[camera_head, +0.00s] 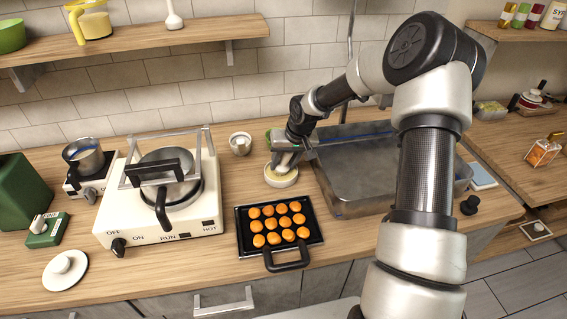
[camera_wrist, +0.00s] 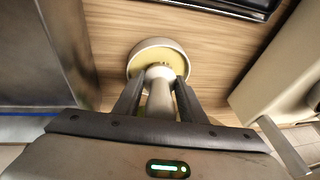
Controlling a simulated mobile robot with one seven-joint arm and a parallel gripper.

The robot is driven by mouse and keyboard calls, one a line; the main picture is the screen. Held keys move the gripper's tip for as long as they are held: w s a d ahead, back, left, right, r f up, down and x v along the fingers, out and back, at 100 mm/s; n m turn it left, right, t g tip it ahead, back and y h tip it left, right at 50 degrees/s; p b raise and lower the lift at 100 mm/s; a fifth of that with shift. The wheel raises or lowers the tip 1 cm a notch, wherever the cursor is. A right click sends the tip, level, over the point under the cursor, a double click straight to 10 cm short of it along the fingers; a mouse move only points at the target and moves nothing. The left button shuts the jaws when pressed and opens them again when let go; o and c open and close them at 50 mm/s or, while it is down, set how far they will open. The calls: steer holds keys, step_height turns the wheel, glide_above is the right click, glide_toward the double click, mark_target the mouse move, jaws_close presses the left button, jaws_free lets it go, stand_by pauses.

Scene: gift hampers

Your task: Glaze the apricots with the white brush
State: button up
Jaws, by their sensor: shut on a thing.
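The apricots (camera_head: 273,225) lie in rows on a black tray (camera_head: 243,247) with a handle, on the counter's front part. My gripper (camera_head: 289,159) is behind the tray, over a small round cream bowl (camera_head: 281,181). In the wrist view my gripper (camera_wrist: 159,98) is shut on the white brush (camera_wrist: 160,103), which points down into the bowl (camera_wrist: 134,62) of yellow glaze (camera_wrist: 174,60). The brush's head overlaps the glaze; I cannot tell how deep it is. In the head view the brush is mostly hidden by my gripper.
A large metal basin (camera_head: 350,205) is right of the bowl. A white cooker (camera_head: 150,233) with a pan stands to the left of the tray. A small cup (camera_head: 240,144) stands behind the bowl. A white lid (camera_head: 65,270) lies far left. Counter between bowl and tray is clear.

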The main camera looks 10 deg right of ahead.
stand_by(0.5)
steer(key=shift+r+p, duration=2.3)
steer(key=shift+r, duration=1.2)
